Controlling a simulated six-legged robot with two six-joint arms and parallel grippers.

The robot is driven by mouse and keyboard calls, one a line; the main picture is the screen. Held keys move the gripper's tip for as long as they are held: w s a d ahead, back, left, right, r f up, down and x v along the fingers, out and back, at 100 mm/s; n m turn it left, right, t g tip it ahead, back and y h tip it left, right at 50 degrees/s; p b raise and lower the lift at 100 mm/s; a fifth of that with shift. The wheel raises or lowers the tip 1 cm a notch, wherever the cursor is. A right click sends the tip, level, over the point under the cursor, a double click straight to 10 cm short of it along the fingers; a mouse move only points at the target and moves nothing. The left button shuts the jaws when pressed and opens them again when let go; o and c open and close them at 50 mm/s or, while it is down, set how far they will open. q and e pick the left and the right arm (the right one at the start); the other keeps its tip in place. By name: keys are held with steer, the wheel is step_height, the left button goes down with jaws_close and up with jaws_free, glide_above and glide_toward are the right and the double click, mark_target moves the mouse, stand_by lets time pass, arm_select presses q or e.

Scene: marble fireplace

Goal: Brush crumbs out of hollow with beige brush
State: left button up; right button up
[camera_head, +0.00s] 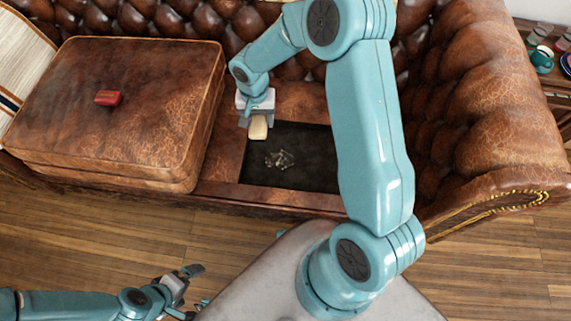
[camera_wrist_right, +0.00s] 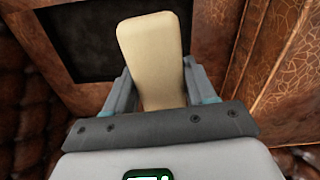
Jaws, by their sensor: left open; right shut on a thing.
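The beige brush (camera_head: 259,127) is in my right gripper (camera_head: 257,115), which is shut on it at the back left corner of the dark hollow (camera_head: 318,165) in the leather sofa seat. In the right wrist view the brush (camera_wrist_right: 150,55) stands between the two fingers of the right gripper (camera_wrist_right: 160,88), and part of the hollow (camera_wrist_right: 85,40) shows behind it. My left gripper (camera_head: 190,290) is open and empty above the wooden floor, away from the sofa.
A thick brown cushion (camera_head: 120,110) lies left of the hollow with a small red object (camera_head: 108,98) on it. The sofa's padded arm (camera_head: 490,110) rises on the right. A side table at the far right holds a teal mug (camera_head: 542,59). My right arm covers the hollow's right part.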

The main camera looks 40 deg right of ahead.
steer(key=s+d+f+m+b, duration=0.2)
steer(key=d+f+m+b, duration=0.15)
steer(key=f+b, duration=0.8)
steer(key=s+d+f+m+b, duration=0.1)
steer(key=d+f+m+b, duration=0.4)
steer(key=f, duration=1.1)
steer(key=n+b, duration=0.2)
steer(key=b, duration=0.2)
glide_above(285, 170)
steer(key=shift+d+f, duration=0.1)
steer(key=shift+f, duration=2.9)
steer(key=shift+f+b, duration=1.05)
